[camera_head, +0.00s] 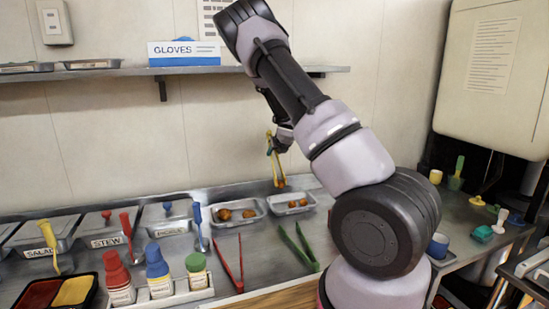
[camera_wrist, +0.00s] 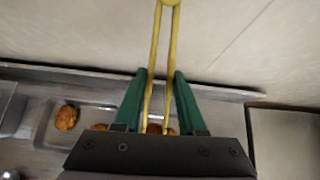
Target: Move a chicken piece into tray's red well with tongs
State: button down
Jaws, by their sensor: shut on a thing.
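My gripper (camera_head: 277,146) is shut on yellow tongs (camera_head: 276,170), which hang tips-down over the right metal pan (camera_head: 303,209). In the wrist view, the green fingers of my gripper (camera_wrist: 158,100) stand either side of the tongs (camera_wrist: 155,50). I cannot tell whether the tong tips hold a piece. The black tray, at the lower left, has a red well (camera_head: 37,294) and a yellow well (camera_head: 74,291).
A left metal pan (camera_head: 216,222) holds more brown pieces. Red tongs (camera_head: 229,263) and green tongs (camera_head: 297,248) lie on the counter. Several sauce bottles (camera_head: 158,274) stand between the pans and the black tray. A shelf (camera_head: 120,73) runs along the wall.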

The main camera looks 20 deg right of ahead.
notch_tip(320, 180, up, 12)
jog(key=shift+r, duration=0.15)
dwell(0.7)
